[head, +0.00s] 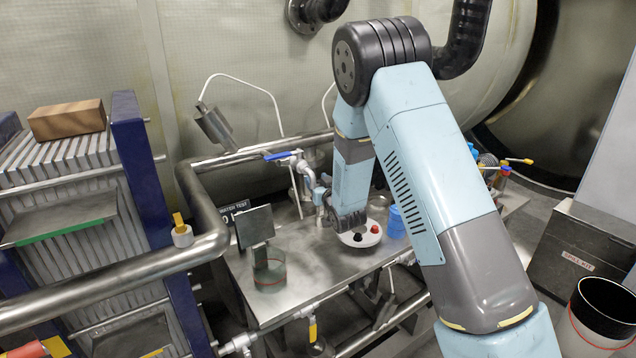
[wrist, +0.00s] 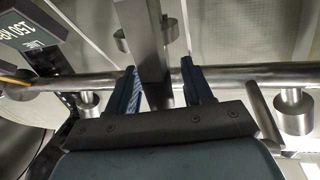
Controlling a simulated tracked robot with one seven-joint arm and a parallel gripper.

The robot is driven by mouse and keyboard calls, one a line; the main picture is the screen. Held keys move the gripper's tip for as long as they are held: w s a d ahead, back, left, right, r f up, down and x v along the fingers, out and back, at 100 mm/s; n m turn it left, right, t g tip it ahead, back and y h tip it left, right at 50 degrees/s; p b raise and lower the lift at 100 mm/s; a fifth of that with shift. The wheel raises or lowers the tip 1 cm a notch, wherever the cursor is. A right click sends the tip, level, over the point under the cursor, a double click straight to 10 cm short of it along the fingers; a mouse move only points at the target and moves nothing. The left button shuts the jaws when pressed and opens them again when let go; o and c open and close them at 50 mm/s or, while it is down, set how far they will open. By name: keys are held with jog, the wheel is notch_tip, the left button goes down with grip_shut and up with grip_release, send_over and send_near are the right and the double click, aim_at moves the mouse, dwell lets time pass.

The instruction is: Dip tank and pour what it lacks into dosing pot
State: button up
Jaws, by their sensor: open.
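My gripper (wrist: 160,75) is open in the wrist view. A bare steel post (wrist: 153,50) shows between or behind its two dark fingers; I cannot tell whether it lies between them. In the head view my arm reaches down over the steel bench, and its fingertips are not clear. A clear glass vessel (head: 270,274) with greenish contents stands at the front left of the bench. A white round piece (head: 359,236) with a red and a black knob sits below my wrist. A blue cup (head: 397,222) stands to its right. I cannot tell which is the dosing pot or the tank.
A steel rail (head: 120,272) runs along the bench's left side. A grey plate (head: 255,226) stands behind the glass vessel, near a dark sign (head: 236,212). A blue-handled tap (head: 283,155) is at the back.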

grip_shut()
dwell(0.3)
dwell(0.3)
